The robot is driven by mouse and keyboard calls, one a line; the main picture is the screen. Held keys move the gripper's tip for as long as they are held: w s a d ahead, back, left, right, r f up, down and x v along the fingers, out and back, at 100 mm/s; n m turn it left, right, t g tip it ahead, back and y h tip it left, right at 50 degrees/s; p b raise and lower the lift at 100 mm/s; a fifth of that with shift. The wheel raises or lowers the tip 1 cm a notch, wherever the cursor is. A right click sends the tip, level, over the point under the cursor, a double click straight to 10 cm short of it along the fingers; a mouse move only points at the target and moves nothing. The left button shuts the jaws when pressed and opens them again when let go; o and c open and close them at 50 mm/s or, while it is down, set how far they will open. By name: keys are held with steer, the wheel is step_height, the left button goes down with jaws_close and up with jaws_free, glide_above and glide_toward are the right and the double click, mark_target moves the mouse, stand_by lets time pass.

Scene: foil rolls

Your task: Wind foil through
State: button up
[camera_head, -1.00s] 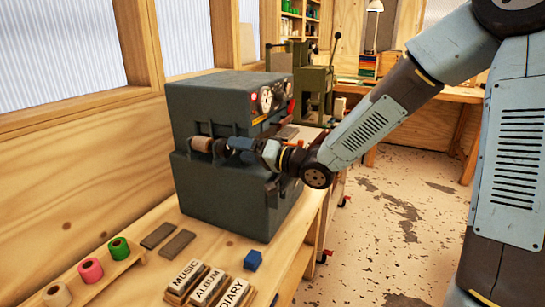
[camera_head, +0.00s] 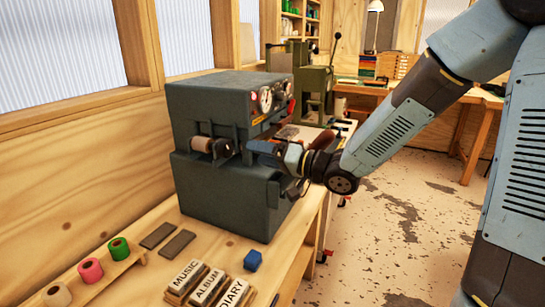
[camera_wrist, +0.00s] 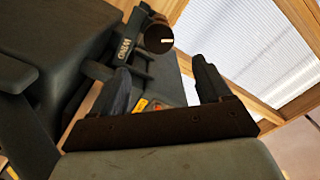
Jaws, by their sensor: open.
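The dark grey-green foil machine (camera_head: 215,100) stands on the bench. A brown roll (camera_head: 201,144) sits on its front, with a dark round piece (camera_head: 223,147) at the roll's right end. My gripper (camera_head: 252,148) is open and empty, just right of that piece, with a small gap. In the wrist view, my gripper's two fingers (camera_wrist: 164,82) are spread apart. Beyond them is a dark round knob (camera_wrist: 158,39) with a white mark, beside a dark bracket lettered WIND (camera_wrist: 122,51). The roll is not clearly seen in the wrist view.
Green (camera_head: 119,248), pink (camera_head: 91,270) and cream (camera_head: 57,294) rolls line the bench at left. A green lever press (camera_head: 315,92) stands behind.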

steer(key=shift+v, duration=1.3)
